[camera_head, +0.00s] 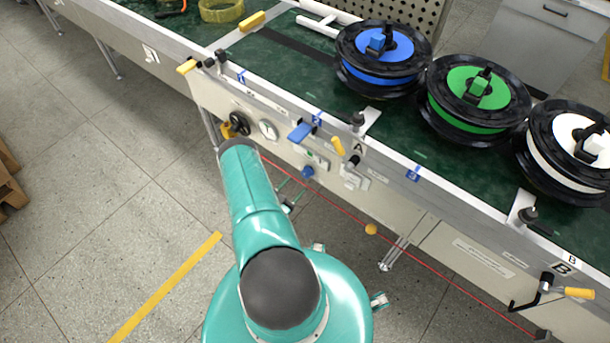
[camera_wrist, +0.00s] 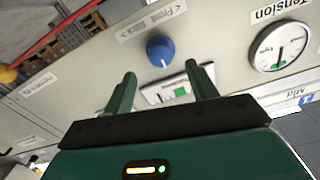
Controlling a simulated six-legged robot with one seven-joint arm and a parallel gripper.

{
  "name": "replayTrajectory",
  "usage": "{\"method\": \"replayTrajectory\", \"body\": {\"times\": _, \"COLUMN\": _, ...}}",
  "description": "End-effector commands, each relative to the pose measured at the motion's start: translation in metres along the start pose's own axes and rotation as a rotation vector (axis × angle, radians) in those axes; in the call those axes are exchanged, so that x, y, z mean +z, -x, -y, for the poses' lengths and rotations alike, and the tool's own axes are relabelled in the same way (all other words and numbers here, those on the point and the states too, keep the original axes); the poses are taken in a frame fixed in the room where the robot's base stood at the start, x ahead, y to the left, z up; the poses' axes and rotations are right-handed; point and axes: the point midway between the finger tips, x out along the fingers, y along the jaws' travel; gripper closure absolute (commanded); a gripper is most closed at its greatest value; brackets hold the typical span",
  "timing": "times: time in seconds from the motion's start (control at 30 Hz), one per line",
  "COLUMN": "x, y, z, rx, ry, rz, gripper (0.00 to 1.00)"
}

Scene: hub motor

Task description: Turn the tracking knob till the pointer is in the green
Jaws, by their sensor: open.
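The blue tracking knob (camera_head: 307,172) is on the front panel of the conveyor, below a small window with a green mark (camera_head: 316,159). In the wrist view the blue knob (camera_wrist: 160,51) is just beyond my fingertips, near the picture's top middle.
A Tension gauge (camera_wrist: 280,46) is right of the knob in the wrist view; the head view shows the gauge (camera_head: 267,129) beside a black knob (camera_head: 239,123). A blue lever (camera_head: 300,132) and yellow handle (camera_head: 338,146) jut out nearby. A red cord (camera_head: 350,213) runs along the panel.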

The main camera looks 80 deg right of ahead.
Motion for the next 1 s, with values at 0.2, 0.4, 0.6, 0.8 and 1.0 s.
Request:
{"method": "replayTrajectory", "body": {"times": 0.2, "x": 0.0, "y": -0.044, "z": 0.0, "rx": 0.002, "ry": -0.002, "rz": 0.0, "gripper": 0.43}}
{"method": "replayTrajectory", "body": {"times": 0.4, "x": 0.001, "y": -0.072, "z": 0.001, "rx": 0.0, "ry": -0.002, "rz": 0.001, "gripper": 0.43}}
{"method": "replayTrajectory", "body": {"times": 0.6, "x": 0.001, "y": -0.08, "z": 0.0, "rx": -0.001, "ry": 0.001, "rz": 0.002, "gripper": 0.43}}
{"method": "replayTrajectory", "body": {"times": 0.8, "x": 0.001, "y": -0.08, "z": 0.001, "rx": -0.001, "ry": 0.001, "rz": 0.002, "gripper": 0.44}}
{"method": "replayTrajectory", "body": {"times": 1.0, "x": 0.001, "y": -0.08, "z": 0.001, "rx": -0.001, "ry": 0.0, "rz": 0.002, "gripper": 0.84}}
